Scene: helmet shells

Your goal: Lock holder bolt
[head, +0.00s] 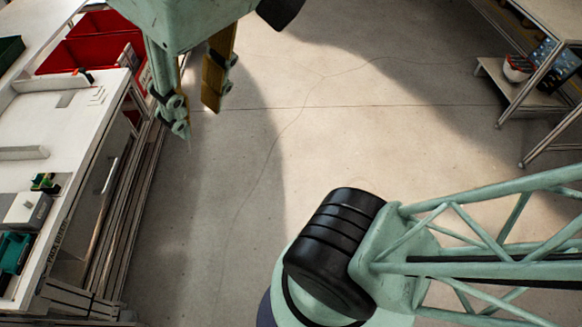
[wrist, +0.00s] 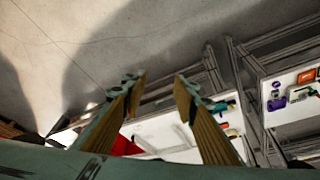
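My gripper (head: 197,118) hangs at the top left of the head view, above the floor to the right of the white workbench (head: 85,125). Its two fingers are apart with nothing between them; the wrist view also shows the gap (wrist: 160,80). A small grey-white block with a dark top (head: 28,208) and a green-and-black part (head: 44,183) sit on the bench at the left edge. A teal device (head: 12,255) is in front of them, cut by the frame. I cannot make out which part is the holder bolt. My gripper touches none of these.
Red bins (head: 95,50) stand at the bench's far end. At the upper right, a metal-legged table (head: 550,20) has a red-and-white object (head: 518,68) on its low shelf. The concrete floor between is clear. In the wrist view, a purple item (wrist: 277,101) lies on a white surface.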

